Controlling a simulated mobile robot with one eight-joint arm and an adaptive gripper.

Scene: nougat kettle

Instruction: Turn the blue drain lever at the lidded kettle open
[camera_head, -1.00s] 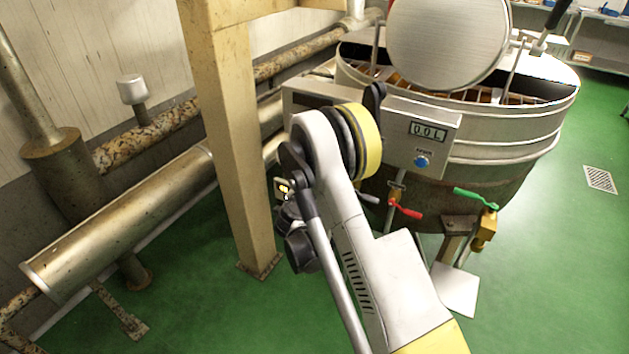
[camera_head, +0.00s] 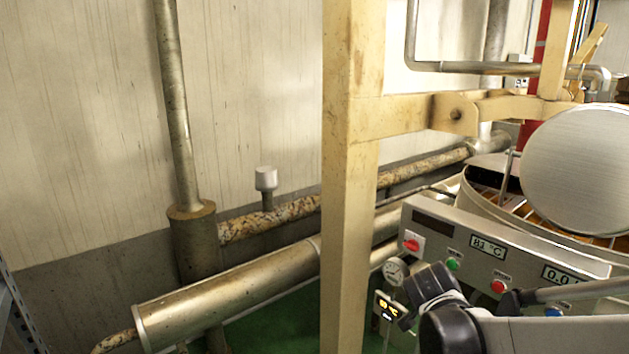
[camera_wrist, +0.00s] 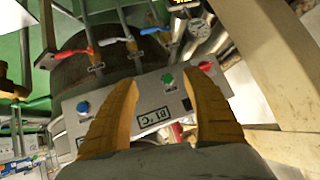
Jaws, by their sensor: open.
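The blue drain lever (camera_wrist: 155,29) shows near the top of the wrist view, on a valve beyond the control panel (camera_wrist: 155,105). The lidded kettle (camera_head: 490,205) stands at the right of the head view, its round steel lid (camera_head: 582,170) raised. Its darker lower body (camera_wrist: 95,72) shows behind the panel in the wrist view. My gripper (camera_wrist: 158,78) is open and empty, its two yellow fingers spread in front of the panel. It is apart from the blue lever. The head view shows no levers, and I cannot make out the fingers there.
A red lever (camera_wrist: 75,53) and a pale lever (camera_wrist: 117,40) sit beside the blue one. A gauge (camera_wrist: 200,25) is close by. A beige post (camera_head: 348,200) and a large horizontal pipe (camera_head: 235,287) stand left of the kettle. Green floor shows between them.

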